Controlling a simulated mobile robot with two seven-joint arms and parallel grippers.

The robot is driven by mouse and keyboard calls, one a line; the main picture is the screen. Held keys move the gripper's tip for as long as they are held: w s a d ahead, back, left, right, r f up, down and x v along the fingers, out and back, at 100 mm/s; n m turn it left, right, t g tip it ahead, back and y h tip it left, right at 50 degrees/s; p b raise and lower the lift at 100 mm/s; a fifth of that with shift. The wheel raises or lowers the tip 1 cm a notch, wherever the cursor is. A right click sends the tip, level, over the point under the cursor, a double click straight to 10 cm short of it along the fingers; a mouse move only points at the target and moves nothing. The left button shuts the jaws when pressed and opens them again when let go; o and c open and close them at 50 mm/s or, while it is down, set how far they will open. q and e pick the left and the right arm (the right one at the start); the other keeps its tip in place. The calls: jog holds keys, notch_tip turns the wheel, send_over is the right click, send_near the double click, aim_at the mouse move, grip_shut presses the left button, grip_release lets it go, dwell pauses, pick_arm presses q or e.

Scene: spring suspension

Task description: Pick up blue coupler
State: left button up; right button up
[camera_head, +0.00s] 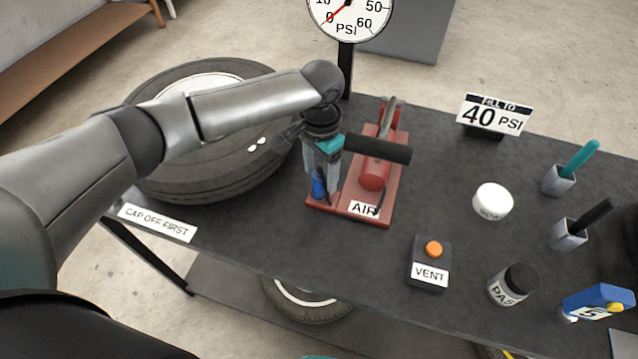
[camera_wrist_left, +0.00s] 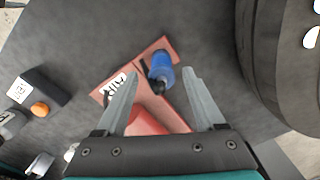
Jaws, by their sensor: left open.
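The blue coupler (camera_head: 319,186) sits at the left side of the red air pump's base plate, partly hidden by my left gripper (camera_head: 322,172) in the head view. In the left wrist view the blue coupler (camera_wrist_left: 160,66) appears between and just beyond the fingertips of the left gripper (camera_wrist_left: 160,74). The fingers are open, one on each side of it in that picture. I cannot tell whether they touch it. The red pump (camera_head: 374,172) stands beside the coupler, with a dark handle across it. My right gripper is not in view.
A tire (camera_head: 230,165) lies left of the pump, under my left arm. A pressure gauge (camera_head: 349,14) stands behind. The vent box (camera_head: 431,262), white cap (camera_head: 492,202), paste jar (camera_head: 513,285) and blue device (camera_head: 597,301) are to the right. The table's middle is clear.

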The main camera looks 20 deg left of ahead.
aim_at(318, 175)
pick_arm(q)
jog(key=f, duration=0.3)
jog(key=shift+s+a+f, duration=0.1)
jog(key=shift+a+f, duration=0.1)
jog(key=shift+f, duration=0.1)
grip_shut()
dwell(0.3)
